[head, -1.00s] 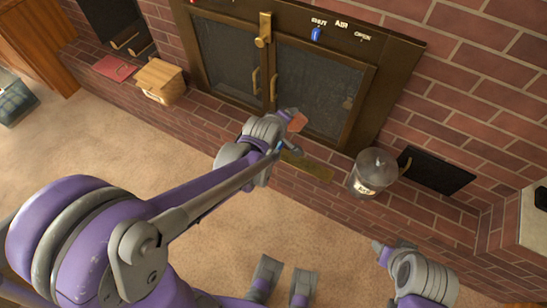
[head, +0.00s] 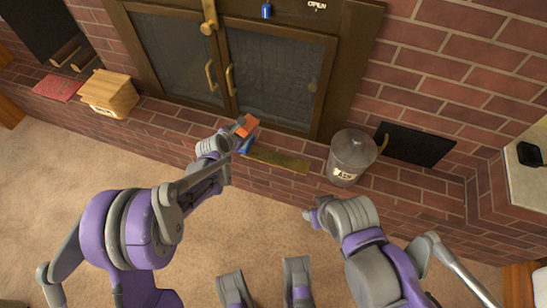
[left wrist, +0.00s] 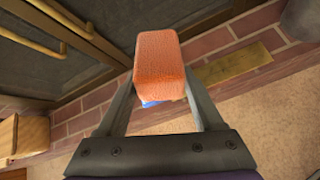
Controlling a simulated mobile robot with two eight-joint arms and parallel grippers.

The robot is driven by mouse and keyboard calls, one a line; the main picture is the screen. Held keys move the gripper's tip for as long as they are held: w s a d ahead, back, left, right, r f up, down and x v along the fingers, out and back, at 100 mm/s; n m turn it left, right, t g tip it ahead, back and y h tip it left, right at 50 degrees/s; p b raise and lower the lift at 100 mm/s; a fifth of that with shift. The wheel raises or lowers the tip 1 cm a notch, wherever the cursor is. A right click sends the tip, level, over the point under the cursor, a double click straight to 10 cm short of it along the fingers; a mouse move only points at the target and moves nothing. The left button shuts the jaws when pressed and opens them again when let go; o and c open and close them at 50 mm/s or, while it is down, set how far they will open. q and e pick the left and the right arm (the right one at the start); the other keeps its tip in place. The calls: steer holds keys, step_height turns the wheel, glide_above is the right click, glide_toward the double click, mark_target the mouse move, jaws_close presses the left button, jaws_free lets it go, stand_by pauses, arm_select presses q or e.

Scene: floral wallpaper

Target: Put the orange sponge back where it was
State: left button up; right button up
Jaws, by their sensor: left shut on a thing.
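The orange sponge (head: 247,125) is held in my left gripper (head: 241,132), above the brick hearth in front of the fireplace doors. In the left wrist view the sponge (left wrist: 160,66) is a rounded orange block between the two fingers, which are shut on it. Something blue (left wrist: 163,102) shows just below the sponge; in the head view a blue patch (head: 246,146) is also by the gripper. My right gripper (head: 314,215) is over the carpet in front of the hearth; its fingers are too small and turned to tell open from shut.
A brass-coloured plate (head: 280,161) lies on the hearth beside the left gripper. A lidded metal bucket (head: 351,157) stands to its right. A wooden box (head: 109,94) and a red book-like item (head: 60,88) are at the left. Hearth between box and gripper is clear.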

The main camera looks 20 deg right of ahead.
arm_select(q)
steer(key=d+f+n+t+h+b, duration=0.2)
steer(key=d+f+n+t+b, duration=0.15)
steer(key=d+f, duration=0.8)
steer(key=b, duration=0.2)
glide_above(273, 160)
steer(key=shift+n+g, duration=0.45)
step_height(273, 160, down, 7)
steer(key=shift+r, duration=0.2)
steer(key=shift+f+b, duration=0.4)
steer(key=shift+f, duration=1.75)
arm_select(e)
step_height(273, 160, down, 8)
steer(key=w, duration=0.1)
arm_select(q)
steer(key=shift+f, duration=0.1)
arm_select(e)
steer(key=shift+r, duration=0.1)
arm_select(q)
steer(key=o, duration=1.2)
